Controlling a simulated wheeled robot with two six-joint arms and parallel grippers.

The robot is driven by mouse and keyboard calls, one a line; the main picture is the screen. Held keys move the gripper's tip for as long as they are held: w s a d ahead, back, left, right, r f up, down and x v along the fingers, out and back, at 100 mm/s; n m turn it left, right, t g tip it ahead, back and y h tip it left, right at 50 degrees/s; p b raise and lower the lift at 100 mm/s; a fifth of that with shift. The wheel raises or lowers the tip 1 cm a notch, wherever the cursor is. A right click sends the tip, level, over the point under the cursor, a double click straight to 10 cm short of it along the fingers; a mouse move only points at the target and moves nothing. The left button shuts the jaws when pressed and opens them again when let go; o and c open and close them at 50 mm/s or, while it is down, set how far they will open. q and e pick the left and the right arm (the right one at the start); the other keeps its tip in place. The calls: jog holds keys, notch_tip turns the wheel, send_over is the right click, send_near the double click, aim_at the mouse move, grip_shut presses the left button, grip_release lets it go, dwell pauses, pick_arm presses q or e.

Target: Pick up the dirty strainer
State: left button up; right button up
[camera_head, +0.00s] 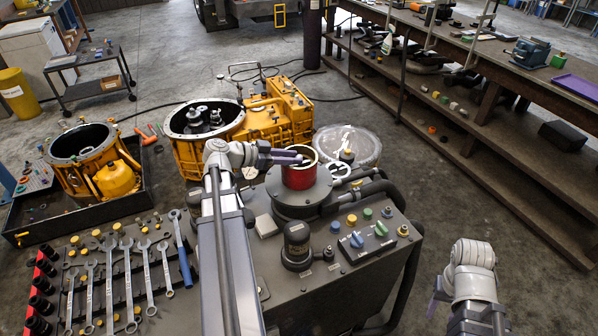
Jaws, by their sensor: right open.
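A red cylinder (299,178) with a pale rim stands upright on top of the dark grey machine (330,290). Its top looks open and dark inside. I cannot tell for sure whether it is the dirty strainer or holds it. My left gripper (288,158), with purple fingers, reaches in from the left at the cylinder's rim. Its fingers overlap the near left part of the opening, and whether they touch it or are closed on anything is unclear. My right gripper (434,297) is open at the lower right, well away from the cylinder, mostly hidden by its own wrist.
Knobs (356,240) and a dark cylindrical part (297,243) stand on the machine top. Wrenches (127,285) lie at lower left. Yellow transmission housings (275,112) stand behind, with a clear round tray (362,140). A workbench (490,70) runs along the right. Floor is free at right.

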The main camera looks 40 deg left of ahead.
pick_arm(q)
jog(key=x, duration=0.3)
jog(key=shift+b, duration=0.35)
jog(key=shift+s, duration=0.1)
grip_shut()
